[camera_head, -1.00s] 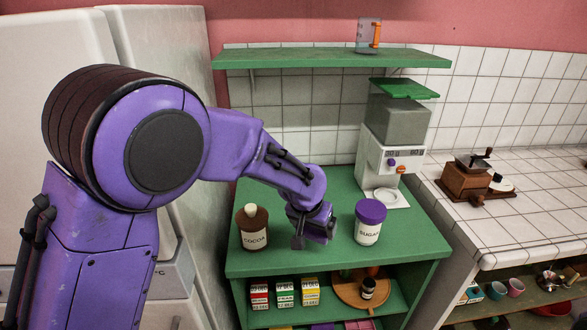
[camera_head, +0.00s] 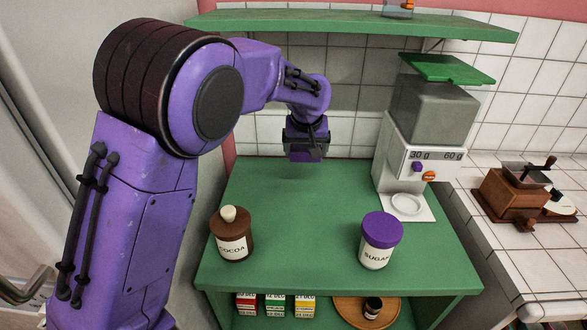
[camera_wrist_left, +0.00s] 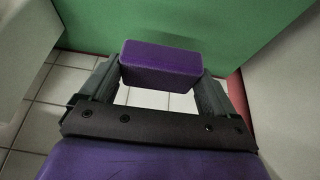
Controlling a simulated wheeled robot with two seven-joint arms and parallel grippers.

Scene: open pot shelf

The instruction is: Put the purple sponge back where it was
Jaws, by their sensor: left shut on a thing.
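My left gripper (camera_head: 306,150) is shut on the purple sponge (camera_wrist_left: 160,64). In the left wrist view the sponge is a purple block held between the two fingers. In the head view the gripper points down above the back of the green counter (camera_head: 300,200), near the tiled wall, and the sponge is mostly hidden by the gripper. It appears to be held above the counter, apart from it. My right gripper is not in view.
A brown cocoa jar (camera_head: 233,236) and a sugar jar (camera_head: 380,242) with a purple lid stand toward the counter's front. A dispenser (camera_head: 410,140) stands at the back right. A green shelf (camera_head: 350,24) hangs above. The counter's middle is clear.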

